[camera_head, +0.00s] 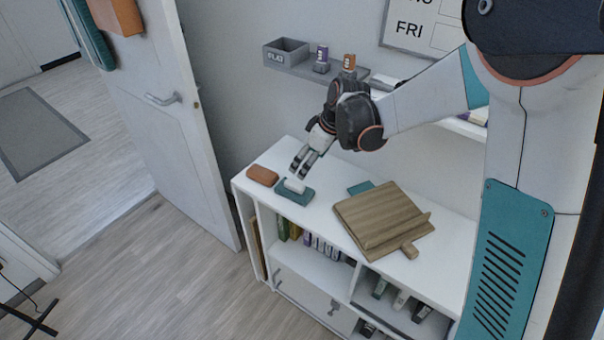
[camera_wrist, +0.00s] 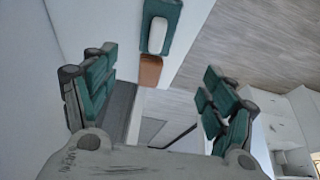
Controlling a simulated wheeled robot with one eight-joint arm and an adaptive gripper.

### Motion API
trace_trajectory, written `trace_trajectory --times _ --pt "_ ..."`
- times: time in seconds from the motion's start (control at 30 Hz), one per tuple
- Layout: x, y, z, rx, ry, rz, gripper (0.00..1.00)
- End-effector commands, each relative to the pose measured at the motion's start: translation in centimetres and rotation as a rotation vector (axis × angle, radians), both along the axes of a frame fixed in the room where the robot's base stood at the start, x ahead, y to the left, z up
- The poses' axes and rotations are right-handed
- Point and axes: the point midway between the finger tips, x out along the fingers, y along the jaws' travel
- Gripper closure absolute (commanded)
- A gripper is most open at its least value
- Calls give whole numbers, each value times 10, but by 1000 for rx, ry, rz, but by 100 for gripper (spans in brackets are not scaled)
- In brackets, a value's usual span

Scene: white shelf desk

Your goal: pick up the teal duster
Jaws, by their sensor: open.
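The teal duster (camera_head: 295,193) lies on the white desk top near its left end, a flat teal block with a white grip on top. It also shows at the top of the wrist view (camera_wrist: 150,42), its grip (camera_wrist: 157,36) facing the camera. My gripper (camera_head: 299,171) is open, its fingers pointing down just above and behind the duster, partly overlapping the grip in the head view. I cannot tell whether they touch it. In the wrist view the spread fingers (camera_wrist: 158,65) have nothing between them, and the duster appears beyond them.
An orange-brown block (camera_head: 262,175) lies just left of the duster. A wooden stand (camera_head: 384,222) sits to the right with a flat teal item (camera_head: 360,187) behind it. A wall shelf (camera_head: 318,74) holding a grey box (camera_head: 286,52) is behind my gripper. A door (camera_head: 150,110) stands left.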

Motion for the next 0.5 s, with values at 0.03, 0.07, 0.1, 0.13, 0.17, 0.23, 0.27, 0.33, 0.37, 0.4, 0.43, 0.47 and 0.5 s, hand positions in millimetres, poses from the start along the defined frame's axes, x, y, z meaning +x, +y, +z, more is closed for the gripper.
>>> trace_trajectory --times 0.03,0.07,0.1,0.13,0.17,0.23,0.27,0.33,0.37,0.4,0.43,0.47,0.5 --pt "4 4 -7 1 2 18 22" --pt "5 5 -10 3 2 26 22" --pt "7 7 -13 3 3 35 22" --pt "7 8 -15 3 3 41 22" --pt "8 9 -17 3 4 45 22" --pt "10 11 -23 3 4 50 22" --pt "10 12 -26 3 4 50 22" --pt "12 15 -37 3 4 50 22" --pt "14 17 -43 3 4 50 22" --pt "15 19 -50 3 5 49 22" --pt "17 21 -56 3 5 49 22" --pt "18 23 -61 3 4 48 22" --pt "19 25 -68 3 4 48 22"
